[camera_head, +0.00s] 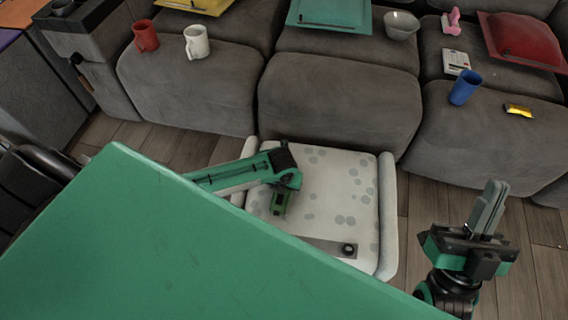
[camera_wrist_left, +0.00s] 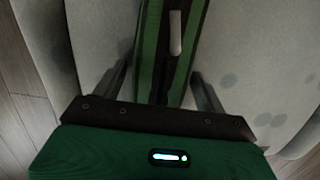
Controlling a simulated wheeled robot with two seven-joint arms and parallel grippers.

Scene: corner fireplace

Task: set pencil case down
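The pencil case (camera_head: 280,204) looks narrow, green and dark. It hangs below the end of my left arm, over a white grey-spotted seat (camera_head: 335,190). I cannot tell whether it touches the seat. In the head view the left gripper (camera_head: 285,180) is partly hidden. My right gripper (camera_head: 488,205) is empty at the lower right, its grey fingers close together.
The grey sofa (camera_head: 340,95) runs behind the seat. Wooden floor (camera_head: 425,195) shows beside the seat.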

